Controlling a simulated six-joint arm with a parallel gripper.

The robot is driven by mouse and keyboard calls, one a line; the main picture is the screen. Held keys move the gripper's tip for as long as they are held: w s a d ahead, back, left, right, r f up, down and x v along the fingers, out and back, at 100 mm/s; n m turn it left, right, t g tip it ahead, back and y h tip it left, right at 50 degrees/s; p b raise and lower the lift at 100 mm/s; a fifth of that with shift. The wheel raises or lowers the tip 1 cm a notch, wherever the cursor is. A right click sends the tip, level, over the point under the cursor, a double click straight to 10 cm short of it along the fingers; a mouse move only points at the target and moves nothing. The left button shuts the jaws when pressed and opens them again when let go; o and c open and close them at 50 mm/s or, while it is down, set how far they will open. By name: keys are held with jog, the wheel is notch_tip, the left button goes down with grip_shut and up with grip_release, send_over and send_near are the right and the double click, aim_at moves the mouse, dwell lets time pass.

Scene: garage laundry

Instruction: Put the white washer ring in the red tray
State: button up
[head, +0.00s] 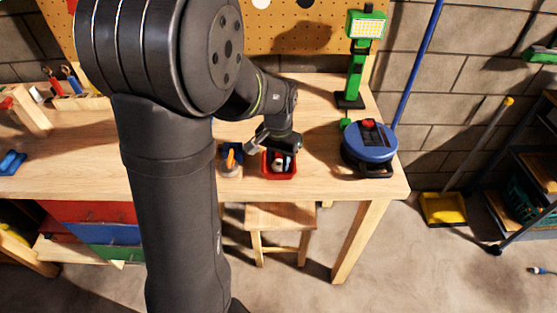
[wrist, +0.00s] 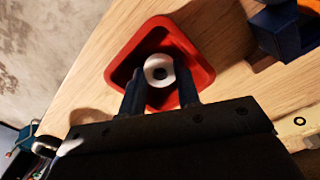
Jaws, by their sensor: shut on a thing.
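The white washer ring (wrist: 158,70) shows in the wrist view between the two dark fingertips of my gripper (wrist: 160,88). My gripper is shut on it, with the ring's dark centre hole facing the camera. The red tray (wrist: 195,58) lies behind and around the ring in that view, so the ring is over or inside the tray; its exact height cannot be told. In the head view my gripper (head: 272,146) is at the red tray (head: 281,177) near the workbench's front edge. A small white shape shows there, partly hidden by the gripper.
The wooden workbench (head: 325,178) has bare wood right of the tray. A blue round reel (head: 369,153) and a green work lamp (head: 357,70) stand to the right. A blue holder with an orange item (head: 231,158) sits just left of the tray. A stool (head: 281,216) stands below.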

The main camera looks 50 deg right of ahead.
jog(key=shift+f, duration=0.25)
jog(key=o, duration=0.7)
jog(key=shift+f, duration=0.15)
jog(key=shift+o, duration=0.2)
notch_tip(320, 180, up, 12)
jog(key=shift+r, duration=0.2)
